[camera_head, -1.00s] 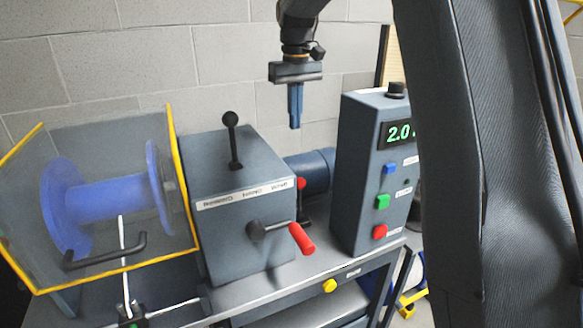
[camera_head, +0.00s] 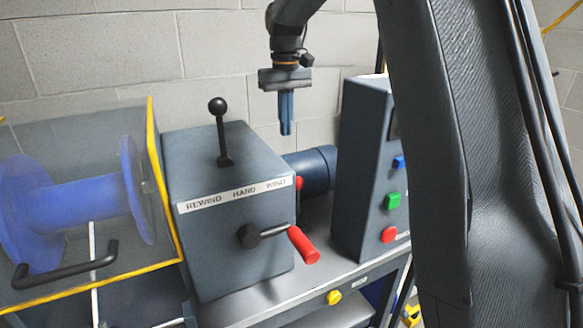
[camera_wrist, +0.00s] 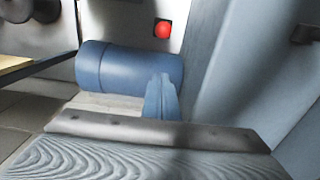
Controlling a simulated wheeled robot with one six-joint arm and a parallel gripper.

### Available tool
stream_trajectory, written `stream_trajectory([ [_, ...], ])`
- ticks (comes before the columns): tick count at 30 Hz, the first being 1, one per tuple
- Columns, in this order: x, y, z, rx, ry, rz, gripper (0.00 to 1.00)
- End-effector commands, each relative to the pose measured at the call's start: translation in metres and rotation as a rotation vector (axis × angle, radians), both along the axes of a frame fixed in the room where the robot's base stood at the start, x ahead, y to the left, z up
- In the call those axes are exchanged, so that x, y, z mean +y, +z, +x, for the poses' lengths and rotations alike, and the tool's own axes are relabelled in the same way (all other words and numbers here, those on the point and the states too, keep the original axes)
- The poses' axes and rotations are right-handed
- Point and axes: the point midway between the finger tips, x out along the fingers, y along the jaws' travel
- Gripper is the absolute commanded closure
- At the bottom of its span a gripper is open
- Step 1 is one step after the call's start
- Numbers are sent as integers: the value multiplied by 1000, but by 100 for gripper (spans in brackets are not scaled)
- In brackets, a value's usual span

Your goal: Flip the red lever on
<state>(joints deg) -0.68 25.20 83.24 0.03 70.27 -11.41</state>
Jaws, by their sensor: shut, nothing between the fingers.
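The red lever (camera_head: 303,245) is a red grip on a dark arm and hub, on the front face of a grey box (camera_head: 235,240). It points right and slightly down. The box carries a label strip reading REWIND, HAND, WIND. My gripper (camera_head: 286,133) hangs above and behind the lever, pointing down, over a blue motor cylinder (camera_head: 312,172). It is shut and empty, apart from everything. In the wrist view the shut blue fingers (camera_wrist: 161,98) stand in front of the motor (camera_wrist: 125,70). The red lever cannot be made out there; a round red knob (camera_wrist: 163,29) shows.
A black ball-topped lever (camera_head: 220,135) stands on the box. Left is a guarded blue spool (camera_head: 75,205). Right is a control box with blue, green (camera_head: 393,201) and red (camera_head: 390,234) buttons, partly hidden by my arm. A yellow button (camera_head: 333,298) is on the bench edge.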

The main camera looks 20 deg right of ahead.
Motion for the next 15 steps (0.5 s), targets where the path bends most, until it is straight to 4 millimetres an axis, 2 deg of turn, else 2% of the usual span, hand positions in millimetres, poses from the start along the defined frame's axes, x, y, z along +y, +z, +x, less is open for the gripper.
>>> stream_trajectory([
  [4, 0, -3, 0, 1, 0, 0, 100],
  [8, 0, -16, 0, 3, 0, 0, 100],
  [15, 0, -60, 0, 5, 0, 0, 100],
])
